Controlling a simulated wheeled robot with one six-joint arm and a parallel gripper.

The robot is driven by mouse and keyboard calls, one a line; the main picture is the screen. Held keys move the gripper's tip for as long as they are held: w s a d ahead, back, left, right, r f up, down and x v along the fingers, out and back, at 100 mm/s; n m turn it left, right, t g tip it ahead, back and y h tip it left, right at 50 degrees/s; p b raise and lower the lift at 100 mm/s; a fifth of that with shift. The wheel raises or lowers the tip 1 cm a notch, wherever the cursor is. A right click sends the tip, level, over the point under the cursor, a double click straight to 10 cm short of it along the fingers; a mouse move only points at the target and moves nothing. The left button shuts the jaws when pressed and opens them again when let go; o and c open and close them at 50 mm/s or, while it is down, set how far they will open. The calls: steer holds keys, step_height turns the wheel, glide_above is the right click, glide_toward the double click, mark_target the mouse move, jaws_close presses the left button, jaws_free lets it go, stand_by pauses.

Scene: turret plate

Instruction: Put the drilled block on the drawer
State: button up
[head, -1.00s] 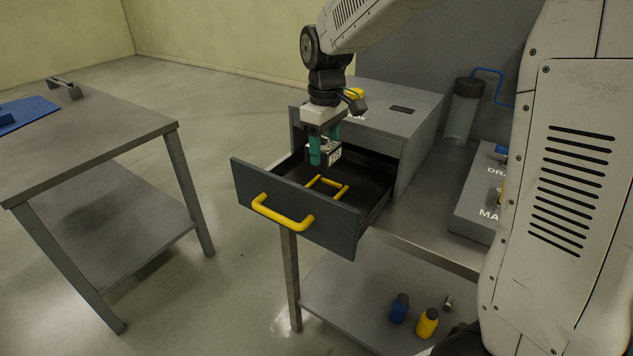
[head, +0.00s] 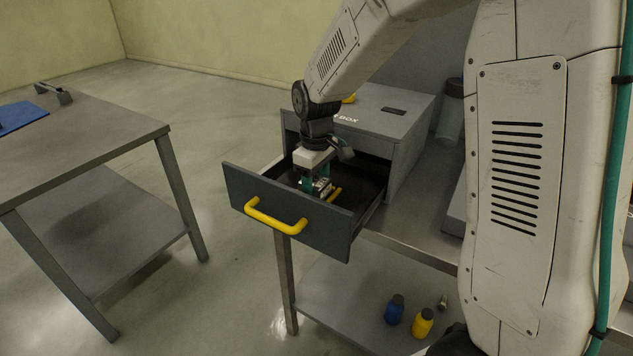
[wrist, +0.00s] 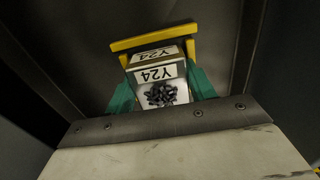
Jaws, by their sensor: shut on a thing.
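The drawer (head: 335,226) stands pulled out of a grey box, with a yellow handle (head: 272,222) on its dark front. My gripper (head: 316,188) points down inside the open drawer. Its green fingers are shut on the drilled block (head: 322,185), a small metal block with white labels. A yellow frame (wrist: 152,38) lies on the drawer floor just beyond the block. I cannot tell whether the block touches the floor.
The grey box (head: 385,120) stands behind the drawer on a metal bench. A blue bottle (head: 394,310) and a yellow bottle (head: 422,323) stand on the shelf below. Another table (head: 80,140) with a blue mat is at left, with free floor between.

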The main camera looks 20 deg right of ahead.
mark_target(316, 180)
steer(key=o, duration=1.4)
steer(key=shift+f, duration=0.1)
step_height(316, 180, up, 12)
steer(key=s+d+r+m, duration=0.1)
steer(key=s+r+m, duration=0.15)
steer(key=s, duration=0.45)
steer(key=s+d+r+m, duration=0.1)
steer(key=s+r, duration=0.2)
steer(key=s, duration=0.4)
steer(key=s+f+m, duration=0.1)
steer(key=s, duration=0.4)
steer(key=s+f+m, duration=0.1)
steer(key=s, duration=0.4)
steer(key=s+d+f+m+t, duration=0.1)
steer(key=s, duration=0.5)
steer(key=shift+f+m, duration=0.2)
steer(key=shift+m, duration=0.15)
